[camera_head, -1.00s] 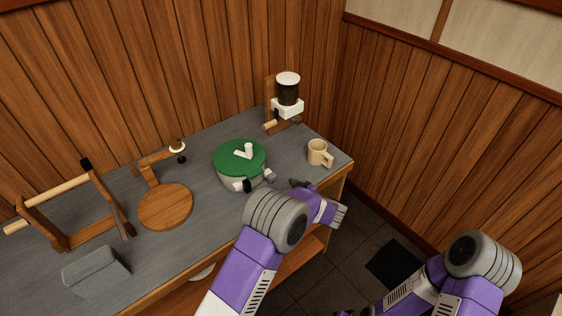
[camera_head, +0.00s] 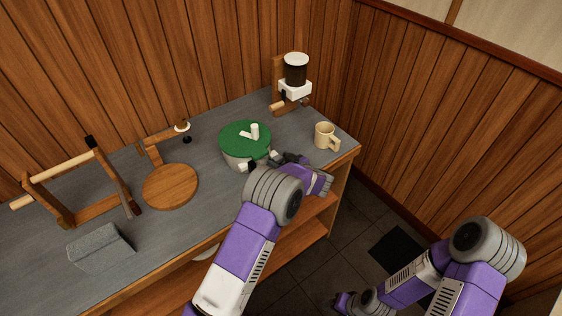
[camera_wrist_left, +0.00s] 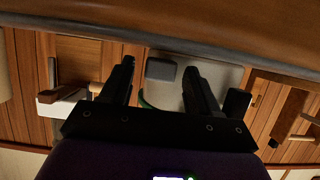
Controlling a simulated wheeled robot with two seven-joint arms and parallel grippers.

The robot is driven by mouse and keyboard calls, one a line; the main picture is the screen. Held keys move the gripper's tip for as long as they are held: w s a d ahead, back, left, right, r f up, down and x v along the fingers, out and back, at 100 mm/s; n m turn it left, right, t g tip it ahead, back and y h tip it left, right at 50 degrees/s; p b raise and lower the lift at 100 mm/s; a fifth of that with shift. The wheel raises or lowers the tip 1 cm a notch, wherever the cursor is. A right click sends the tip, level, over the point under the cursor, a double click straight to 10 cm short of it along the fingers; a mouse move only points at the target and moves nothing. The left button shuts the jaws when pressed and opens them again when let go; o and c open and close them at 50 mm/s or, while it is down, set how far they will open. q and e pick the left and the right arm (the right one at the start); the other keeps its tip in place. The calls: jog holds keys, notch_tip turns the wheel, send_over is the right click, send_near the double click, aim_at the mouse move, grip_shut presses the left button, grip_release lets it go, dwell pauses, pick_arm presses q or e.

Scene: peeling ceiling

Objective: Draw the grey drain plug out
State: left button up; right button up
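The cooker-like pot (camera_head: 236,157) has a green lid (camera_head: 240,136) with a white knob and stands on the grey counter. In the left wrist view a grey block, the drain plug (camera_wrist_left: 161,71), sits against the pale pot wall (camera_wrist_left: 217,76). My left gripper (camera_head: 278,158) is at the pot's front right side. In the wrist view its two dark fingers (camera_wrist_left: 158,72) are apart, one on each side of the plug, with gaps visible. In the head view the gripper hides the plug. My right arm is low at the right; its gripper (camera_head: 343,302) is small and unclear.
A beige mug (camera_head: 326,136) stands right of the pot, near the counter's right end. A dispenser (camera_head: 295,75) is behind. A round wooden board (camera_head: 170,186), a grey block (camera_head: 101,248) and a wooden frame (camera_head: 100,207) are to the left. The counter (camera_head: 205,222) is bare in front.

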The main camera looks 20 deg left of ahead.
pick_arm(q)
grip_shut()
jog(key=shift+s+d+r+p, duration=0.1)
jog(key=shift+s+d+p, duration=0.55)
jog(key=shift+d+p, duration=0.15)
jog(key=shift+f, duration=0.2)
jog(key=shift+o, duration=0.4)
grip_release()
jog(key=shift+d+r, duration=0.1)
jog(key=v, duration=0.7)
jog(key=shift+s+d+p, duration=0.2)
jog(key=shift+p, duration=0.25)
